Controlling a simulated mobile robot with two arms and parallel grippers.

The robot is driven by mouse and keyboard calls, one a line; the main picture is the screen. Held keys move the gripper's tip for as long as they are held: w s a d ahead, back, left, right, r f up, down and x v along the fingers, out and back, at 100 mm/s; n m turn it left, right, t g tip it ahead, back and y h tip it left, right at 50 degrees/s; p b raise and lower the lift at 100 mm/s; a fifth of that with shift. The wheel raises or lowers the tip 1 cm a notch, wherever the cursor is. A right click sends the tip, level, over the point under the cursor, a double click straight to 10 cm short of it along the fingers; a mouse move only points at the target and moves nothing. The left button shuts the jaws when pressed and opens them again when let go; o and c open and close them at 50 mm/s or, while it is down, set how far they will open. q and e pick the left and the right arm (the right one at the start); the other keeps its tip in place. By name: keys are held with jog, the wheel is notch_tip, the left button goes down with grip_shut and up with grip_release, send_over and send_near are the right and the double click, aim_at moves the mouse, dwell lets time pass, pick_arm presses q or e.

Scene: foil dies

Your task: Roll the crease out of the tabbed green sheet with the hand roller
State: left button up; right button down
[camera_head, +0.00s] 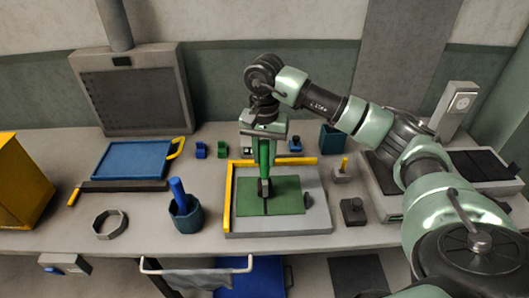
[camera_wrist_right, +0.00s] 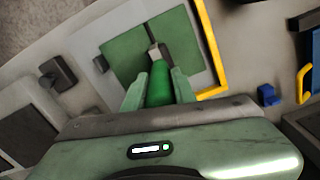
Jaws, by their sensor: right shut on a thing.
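The green sheet (camera_head: 285,195) lies on a grey board (camera_head: 320,218) with yellow strips along its left and back edges. A dark crease line runs through the sheet below the roller. A small dark piece (camera_head: 309,200) sits at the sheet's right edge; I cannot tell if it is the tab. My right gripper (camera_head: 264,146) is shut on the green handle of the hand roller (camera_head: 265,160), over the sheet. The roller's head (camera_wrist_right: 154,52) points down at the sheet in the wrist view; I cannot tell whether it touches. My left gripper is not in view.
A teal cup (camera_head: 186,219) with a blue-handled tool stands left of the board, a grey ring (camera_head: 109,224) further left. Small blocks (camera_head: 201,149) stand behind. A dark block (camera_head: 353,211) and a yellow-pegged block (camera_head: 343,172) stand right of the board.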

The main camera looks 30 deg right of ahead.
jog(key=shift+f+b, duration=0.35)
jog(key=shift+f, duration=0.15)
dwell(0.7)
